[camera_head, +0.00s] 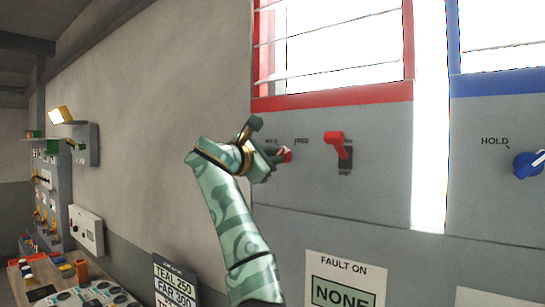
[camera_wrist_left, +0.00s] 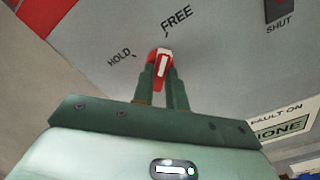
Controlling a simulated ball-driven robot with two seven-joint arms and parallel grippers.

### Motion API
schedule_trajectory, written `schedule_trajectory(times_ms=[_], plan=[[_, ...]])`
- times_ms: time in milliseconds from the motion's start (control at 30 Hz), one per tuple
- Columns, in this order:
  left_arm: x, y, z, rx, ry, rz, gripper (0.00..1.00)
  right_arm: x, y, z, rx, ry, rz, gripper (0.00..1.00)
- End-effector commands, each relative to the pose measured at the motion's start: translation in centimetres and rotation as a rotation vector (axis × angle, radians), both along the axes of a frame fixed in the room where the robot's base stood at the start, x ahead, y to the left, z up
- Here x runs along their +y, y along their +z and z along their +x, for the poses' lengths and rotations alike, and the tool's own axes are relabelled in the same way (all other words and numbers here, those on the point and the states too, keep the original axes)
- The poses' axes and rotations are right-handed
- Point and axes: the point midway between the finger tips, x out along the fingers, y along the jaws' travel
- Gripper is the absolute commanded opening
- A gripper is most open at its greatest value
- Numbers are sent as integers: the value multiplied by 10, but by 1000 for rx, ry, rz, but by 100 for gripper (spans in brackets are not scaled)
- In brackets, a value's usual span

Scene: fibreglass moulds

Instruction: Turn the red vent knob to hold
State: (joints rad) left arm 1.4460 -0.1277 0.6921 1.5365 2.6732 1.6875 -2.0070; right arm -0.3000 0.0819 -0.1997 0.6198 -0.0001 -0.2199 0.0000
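The red vent knob (camera_head: 287,155) is on the grey wall panel under the red-framed window. In the left wrist view the knob (camera_wrist_left: 161,61) shows a white pointer stripe directed up at the FREE tick, with the HOLD mark (camera_wrist_left: 119,57) to its left. My left gripper (camera_head: 274,157) is at the knob. In the left wrist view its two fingers (camera_wrist_left: 162,75) lie on either side of the knob and look closed on it. The fingers partly cover the knob's lower part. My right gripper is in neither view.
A red lever switch (camera_head: 338,147) is right of the knob on the same panel. A blue knob (camera_head: 527,165) with a HOLD label is on the far-right panel. A sign reading FAULT ON NONE (camera_head: 345,287) is below. A cluttered bench (camera_head: 75,280) stands at lower left.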

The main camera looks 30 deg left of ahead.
Motion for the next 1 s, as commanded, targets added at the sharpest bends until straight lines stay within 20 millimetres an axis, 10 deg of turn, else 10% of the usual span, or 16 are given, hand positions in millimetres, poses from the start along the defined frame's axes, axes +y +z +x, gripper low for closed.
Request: schedule_trajectory(times_ms=[1000], plan=[[0,-3,0,47,-2,-581,0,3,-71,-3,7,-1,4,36]])
